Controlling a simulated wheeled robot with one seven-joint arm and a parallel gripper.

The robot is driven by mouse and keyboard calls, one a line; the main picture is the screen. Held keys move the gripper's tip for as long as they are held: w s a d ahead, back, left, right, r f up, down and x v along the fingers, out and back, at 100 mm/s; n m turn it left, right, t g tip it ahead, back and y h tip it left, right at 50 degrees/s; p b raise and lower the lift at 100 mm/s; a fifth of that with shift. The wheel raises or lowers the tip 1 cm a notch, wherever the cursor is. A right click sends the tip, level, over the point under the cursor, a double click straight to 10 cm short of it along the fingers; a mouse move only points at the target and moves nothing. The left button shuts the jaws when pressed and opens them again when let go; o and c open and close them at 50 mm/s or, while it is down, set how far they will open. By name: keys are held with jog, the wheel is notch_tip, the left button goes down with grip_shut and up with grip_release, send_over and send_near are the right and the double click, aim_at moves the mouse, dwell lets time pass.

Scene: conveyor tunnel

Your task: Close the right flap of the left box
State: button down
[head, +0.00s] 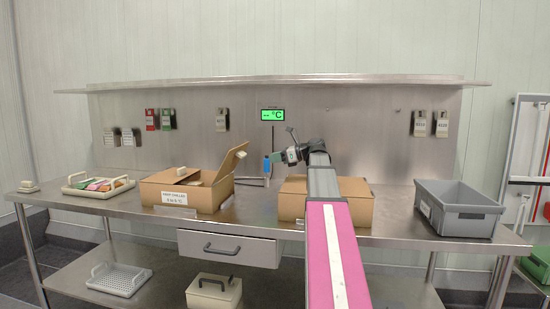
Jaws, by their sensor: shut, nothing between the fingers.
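The left box (205,198) is a brown carton on the steel table, left of centre, with a white label on its front. Its right flap (231,159) stands up, tilted outward to the right, with a small pale piece near its tip. Pale items show at the box's opening. My gripper (284,156) is shut and empty. It is in the air right of the raised flap, apart from it, in front of the steel back panel. My pink arm reaches up to it from the bottom of the view. The fingertips are small and hard to make out.
A second brown box (357,203) stands behind my arm, partly hidden. A grey bin (459,222) is at the table's right. A tray of colourful packs (77,190) is at the left. A blue-topped item (266,167) stands near the back panel, between the boxes.

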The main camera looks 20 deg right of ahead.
jog(key=r+x, duration=0.2)
jog(key=x, duration=0.7)
jog(key=shift+w+a+r, duration=0.3)
jog(key=shift+a, duration=0.15)
